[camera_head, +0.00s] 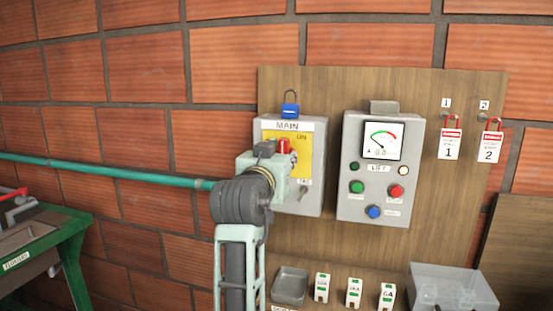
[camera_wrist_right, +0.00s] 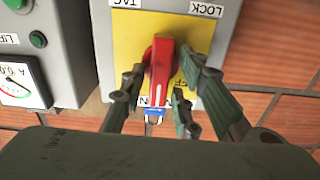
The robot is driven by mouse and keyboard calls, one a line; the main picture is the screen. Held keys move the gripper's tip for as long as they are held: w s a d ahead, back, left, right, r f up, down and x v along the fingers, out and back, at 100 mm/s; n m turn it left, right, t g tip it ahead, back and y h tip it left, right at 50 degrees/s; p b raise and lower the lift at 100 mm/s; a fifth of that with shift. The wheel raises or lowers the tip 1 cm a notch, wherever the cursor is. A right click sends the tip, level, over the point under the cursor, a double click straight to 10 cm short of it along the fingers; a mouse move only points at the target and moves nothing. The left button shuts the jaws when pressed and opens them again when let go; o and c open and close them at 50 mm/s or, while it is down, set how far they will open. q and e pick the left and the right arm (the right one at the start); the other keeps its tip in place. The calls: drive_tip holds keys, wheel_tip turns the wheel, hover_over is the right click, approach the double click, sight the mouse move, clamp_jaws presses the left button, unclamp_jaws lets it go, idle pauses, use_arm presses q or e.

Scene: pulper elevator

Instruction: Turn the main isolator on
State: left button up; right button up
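The main isolator (camera_head: 311,190) is a grey box with a yellow plate marked MAIN on the wooden wall board. Its red handle (camera_head: 284,147) stands roughly upright near the ON mark, partly hidden by my right gripper (camera_head: 268,165). In the right wrist view, turned upside down, the red handle (camera_wrist_right: 160,68) runs nearly vertically over the yellow plate (camera_wrist_right: 195,35). My right gripper (camera_wrist_right: 158,92) has its fingers on both sides of the handle, seemingly with small gaps. I cannot tell whether any finger touches it. My left gripper is out of view.
A blue padlock (camera_head: 290,106) hangs at the isolator's top. A grey control box (camera_head: 350,200) with a gauge and buttons is beside it. Two red tagged padlocks hang at the right. A tray (camera_head: 291,284) and clear bin (camera_head: 452,285) sit below. A green bench (camera_head: 70,245) stands left.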

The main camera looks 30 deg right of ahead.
drive_tip(key=shift+o, duration=0.2)
drive_tip(key=shift+f, duration=0.2)
wheel_tip(320, 180, up, 10)
drive_tip(key=shift+r, duration=0.15)
idle(0.4)
drive_tip(key=shift+a, duration=0.1)
